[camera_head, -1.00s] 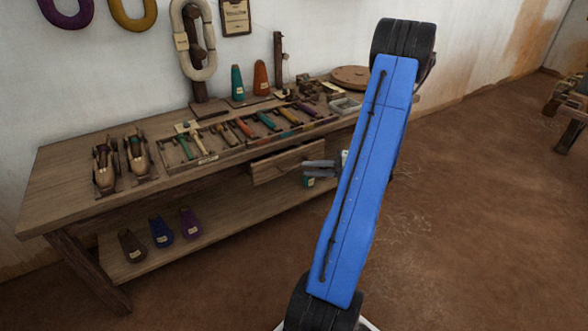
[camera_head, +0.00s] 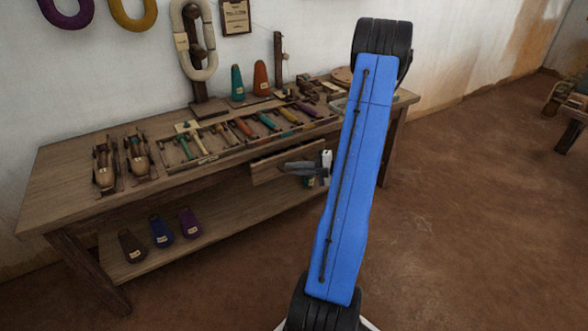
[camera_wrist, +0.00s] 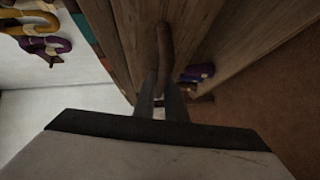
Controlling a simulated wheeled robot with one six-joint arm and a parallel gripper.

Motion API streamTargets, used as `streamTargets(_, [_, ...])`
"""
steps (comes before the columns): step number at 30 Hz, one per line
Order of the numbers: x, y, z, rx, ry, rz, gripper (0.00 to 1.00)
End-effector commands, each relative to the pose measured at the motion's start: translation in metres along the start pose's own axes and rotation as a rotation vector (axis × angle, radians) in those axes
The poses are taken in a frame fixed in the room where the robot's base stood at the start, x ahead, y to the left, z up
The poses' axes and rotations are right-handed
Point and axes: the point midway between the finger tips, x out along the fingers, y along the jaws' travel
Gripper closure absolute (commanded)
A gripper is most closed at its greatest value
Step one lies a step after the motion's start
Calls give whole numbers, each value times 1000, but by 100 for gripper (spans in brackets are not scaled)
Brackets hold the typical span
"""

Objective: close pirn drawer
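The pirn drawer (camera_head: 262,172) is a wooden drawer under the front edge of the workbench. It stands partly pulled out. My gripper (camera_head: 288,167) is at the drawer's front in the head view, pointing left towards it. In the wrist view my gripper's two fingers (camera_wrist: 161,88) reach to a brown wooden bar (camera_wrist: 165,45), which looks like the drawer's handle or front edge. A narrow gap shows between the fingers. Whether they touch or clasp the bar is not clear. The fingers hide part of the drawer front.
The floor (camera_head: 450,230) to the right is clear.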

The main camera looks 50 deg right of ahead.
Motion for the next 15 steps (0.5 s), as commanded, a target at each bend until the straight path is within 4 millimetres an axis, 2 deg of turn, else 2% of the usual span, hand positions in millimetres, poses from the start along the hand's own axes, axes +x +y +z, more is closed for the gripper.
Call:
streamTargets(7, [5, 1, 5, -1, 1, -1, 100])
streamTargets(15, [30, 9, 31, -2, 0, -1, 100])
